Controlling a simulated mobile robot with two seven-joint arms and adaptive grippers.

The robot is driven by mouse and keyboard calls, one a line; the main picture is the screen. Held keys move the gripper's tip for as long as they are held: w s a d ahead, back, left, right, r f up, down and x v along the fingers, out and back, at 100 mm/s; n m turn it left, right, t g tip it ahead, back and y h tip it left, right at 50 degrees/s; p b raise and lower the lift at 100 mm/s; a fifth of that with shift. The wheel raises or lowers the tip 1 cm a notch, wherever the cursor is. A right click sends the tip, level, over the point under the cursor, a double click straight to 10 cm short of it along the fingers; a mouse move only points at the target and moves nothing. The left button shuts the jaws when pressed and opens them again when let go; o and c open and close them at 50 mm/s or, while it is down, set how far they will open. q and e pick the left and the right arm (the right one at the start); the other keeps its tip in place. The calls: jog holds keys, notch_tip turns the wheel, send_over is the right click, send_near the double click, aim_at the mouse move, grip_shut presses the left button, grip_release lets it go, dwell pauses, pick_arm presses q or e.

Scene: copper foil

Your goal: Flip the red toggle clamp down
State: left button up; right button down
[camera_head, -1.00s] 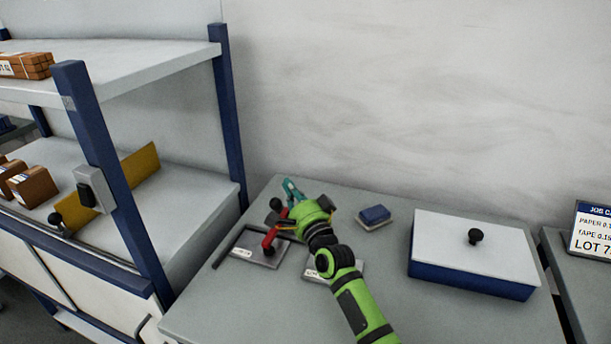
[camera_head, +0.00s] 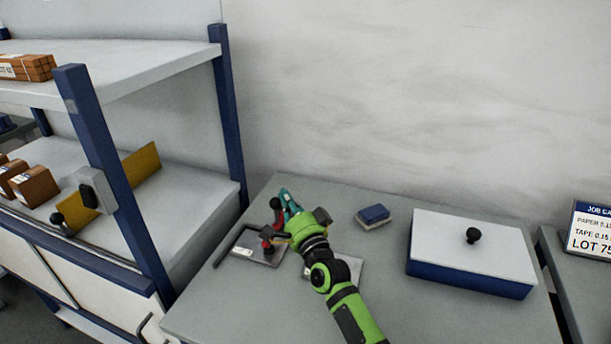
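The red toggle clamp (camera_head: 267,234) stands on a grey plate (camera_head: 244,243) at the left part of the grey table. Red parts with a dark knob show beside my gripper, and the rest of the clamp is hidden behind it. My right gripper (camera_head: 290,224), on a green and black arm from the lower right, is right at the clamp. Its fingers are hard to make out, so I cannot tell whether they touch the red part or are shut. A teal part (camera_head: 286,196) shows just behind it. My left gripper is not in view.
A second plate (camera_head: 345,270) lies partly under my arm. A blue block on a small base (camera_head: 374,216) and a white-lidded blue box (camera_head: 470,250) with a black knob stand to the right. A blue-posted shelf (camera_head: 228,110) borders the table's left.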

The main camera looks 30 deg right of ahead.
jog(key=shift+a+f, duration=0.25)
jog(key=shift+f, duration=0.1)
jog(key=s+f, duration=0.1)
jog(key=s, duration=1)
jog(key=shift+s+f, duration=0.3)
jog(key=shift+s, duration=0.1)
